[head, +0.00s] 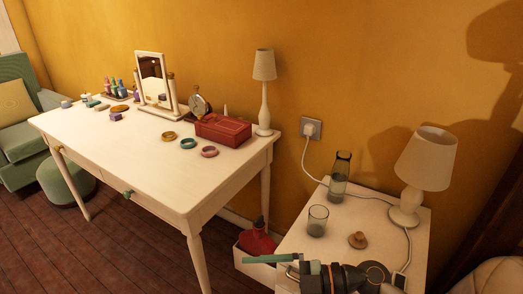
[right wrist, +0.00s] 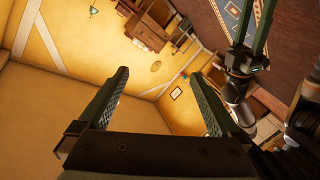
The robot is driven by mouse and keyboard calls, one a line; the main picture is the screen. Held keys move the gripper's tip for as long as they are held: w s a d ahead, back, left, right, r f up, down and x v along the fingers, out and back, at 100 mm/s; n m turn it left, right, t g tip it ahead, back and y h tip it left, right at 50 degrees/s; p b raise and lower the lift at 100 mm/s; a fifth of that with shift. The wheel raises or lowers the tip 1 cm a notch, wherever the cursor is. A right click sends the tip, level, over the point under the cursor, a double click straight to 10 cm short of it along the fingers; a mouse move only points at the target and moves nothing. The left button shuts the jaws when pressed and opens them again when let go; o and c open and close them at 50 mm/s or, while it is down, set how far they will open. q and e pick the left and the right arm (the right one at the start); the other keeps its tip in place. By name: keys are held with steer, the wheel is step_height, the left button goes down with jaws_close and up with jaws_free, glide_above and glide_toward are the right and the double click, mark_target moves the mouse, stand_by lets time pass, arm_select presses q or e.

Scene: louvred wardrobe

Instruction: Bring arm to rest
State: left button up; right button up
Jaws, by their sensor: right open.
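My right gripper (right wrist: 158,90) is open in the right wrist view. Its two dark green fingers stand well apart with nothing between them. Yellow walls and the room lie beyond. Part of my other arm (right wrist: 238,88), with long green parts at its end, shows at the upper right of that view; I cannot tell whether its jaws are open. In the head view, a dark arm with green gripper parts (head: 290,266) comes in at the bottom right, over the front of the white nightstand (head: 285,237). I see no object held there.
The nightstand bears a glass (head: 317,221), a carafe (head: 339,176), a wooden stopper (head: 357,240) and a lamp (head: 425,160). A cable (head: 313,172) runs to the wall socket. The white dressing table (head: 125,150) carries a mirror (head: 154,80), a red box (head: 222,131) and bracelets.

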steer(key=w+d+f+m+t+h, duration=0.1)
steer(key=w+d+m+t+h, duration=0.1)
steer(key=d+m+t+h, duration=0.45)
steer(key=w+d+f+m+t+h, duration=0.1)
steer(key=w+d+f+m+t, duration=0.15)
steer(key=m+t, duration=0.7)
steer(key=s+d+f+m+g+h, duration=0.3)
steer(key=s+f+g, duration=0.1)
steer(key=s+f, duration=0.35)
steer(key=s+d+f+m+g+h, duration=0.35)
steer(key=s+f, duration=0.25)
steer(key=f, duration=0.3)
arm_select(q)
step_height(320, 180, up, 13)
steer(key=s+a+p, duration=0.2)
steer(key=a+p, duration=0.1)
steer(key=p, duration=1.4)
steer(key=shift+n+y, duration=0.4)
arm_select(e)
step_height(320, 180, up, 13)
steer(key=s+d, duration=0.2)
